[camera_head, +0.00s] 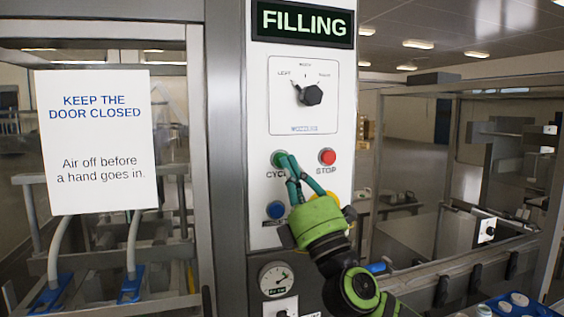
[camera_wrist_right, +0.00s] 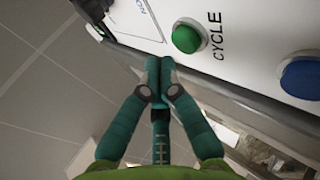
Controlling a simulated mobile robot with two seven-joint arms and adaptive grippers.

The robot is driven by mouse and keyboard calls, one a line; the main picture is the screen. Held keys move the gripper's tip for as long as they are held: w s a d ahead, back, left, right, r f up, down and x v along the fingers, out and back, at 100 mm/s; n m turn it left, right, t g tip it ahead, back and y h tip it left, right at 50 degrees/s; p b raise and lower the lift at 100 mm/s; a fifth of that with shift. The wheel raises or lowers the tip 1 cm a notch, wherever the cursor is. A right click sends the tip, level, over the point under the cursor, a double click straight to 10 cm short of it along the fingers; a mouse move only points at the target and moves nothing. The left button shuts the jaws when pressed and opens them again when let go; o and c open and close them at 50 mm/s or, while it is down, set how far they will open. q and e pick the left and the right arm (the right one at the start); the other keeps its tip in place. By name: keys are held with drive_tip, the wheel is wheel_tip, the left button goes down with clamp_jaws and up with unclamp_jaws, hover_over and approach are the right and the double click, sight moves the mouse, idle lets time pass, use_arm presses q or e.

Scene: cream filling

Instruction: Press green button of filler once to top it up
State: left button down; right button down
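The green button (camera_head: 276,157), labelled CYCLE, sits on the white panel of the filler (camera_head: 262,130) under the FILLING sign. It also shows whole in the right wrist view (camera_wrist_right: 186,38). My right gripper (camera_head: 284,161) reaches up from the lower right, its fingertips overlapping the button's right side in the head view. In the right wrist view its fingertips (camera_wrist_right: 160,63) are together with nothing between them, and appear beside the button with a small gap in the picture. I cannot tell how far they are from the panel. My left gripper is not in view.
A red STOP button (camera_head: 327,157) is right of the green one. A blue button (camera_head: 276,210) is below, and a yellow one (camera_head: 331,195) is partly hidden by my gripper. Above is a black selector knob (camera_head: 310,95); below is a gauge (camera_head: 276,279).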

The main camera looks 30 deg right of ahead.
drive_tip(key=shift+s+a, duration=0.3)
drive_tip(key=shift+s, duration=0.8)
drive_tip(key=shift+s+a, duration=0.25)
drive_tip(key=shift+s, duration=0.8)
